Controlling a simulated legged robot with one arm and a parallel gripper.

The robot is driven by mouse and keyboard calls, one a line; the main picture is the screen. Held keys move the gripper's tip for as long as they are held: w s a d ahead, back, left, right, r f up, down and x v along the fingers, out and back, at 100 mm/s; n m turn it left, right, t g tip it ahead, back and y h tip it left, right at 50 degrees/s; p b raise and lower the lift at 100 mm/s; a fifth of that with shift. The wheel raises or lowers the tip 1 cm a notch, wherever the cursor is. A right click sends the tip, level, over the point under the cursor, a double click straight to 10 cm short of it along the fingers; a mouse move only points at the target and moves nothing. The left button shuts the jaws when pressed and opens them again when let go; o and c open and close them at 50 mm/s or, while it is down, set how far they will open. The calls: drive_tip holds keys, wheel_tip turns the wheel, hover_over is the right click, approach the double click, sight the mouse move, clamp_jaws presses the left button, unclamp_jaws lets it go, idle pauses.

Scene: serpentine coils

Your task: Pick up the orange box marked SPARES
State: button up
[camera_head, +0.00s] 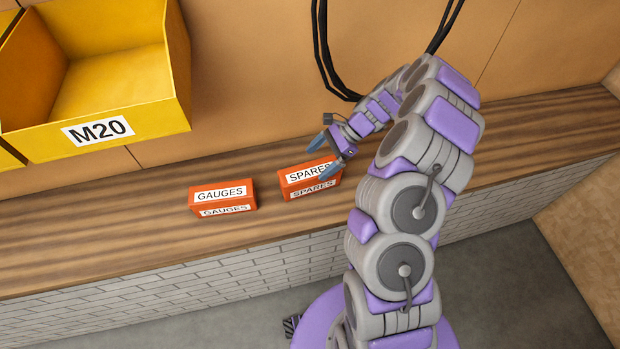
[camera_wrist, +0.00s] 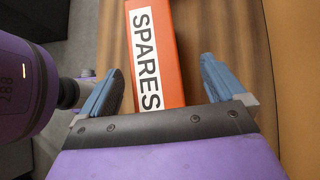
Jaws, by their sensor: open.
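The orange box marked SPARES (camera_head: 296,191) sits on the wooden counter, labelled on its top and front faces. My gripper (camera_head: 327,155) is open just above its right end, and one blue finger overlaps the box in the head view. In the wrist view the SPARES box (camera_wrist: 165,35) extends away from my open gripper (camera_wrist: 160,85). Its near end lies between the two blue fingers, with a gap on each side, wider on the right. No contact with the box shows. The far end of the box is cut off by the top of the wrist view.
A similar orange box marked GAUGES (camera_head: 222,199) sits a little left of the SPARES box. A yellow bin marked M20 (camera_head: 160,125) hangs on the back wall above. Black cables (camera_head: 322,50) run down the wall. The wooden counter (camera_head: 90,240) is bare at left.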

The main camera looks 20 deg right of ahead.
sight(312, 169)
drive_tip(key=x, duration=0.3)
drive_tip(key=b+x, duration=0.1)
drive_tip(key=x, duration=0.1)
drive_tip(key=shift+s, duration=0.3)
drive_tip(key=shift+r, duration=0.1)
drive_tip(key=c, duration=1.5)
drive_tip(key=shift+r, duration=0.1)
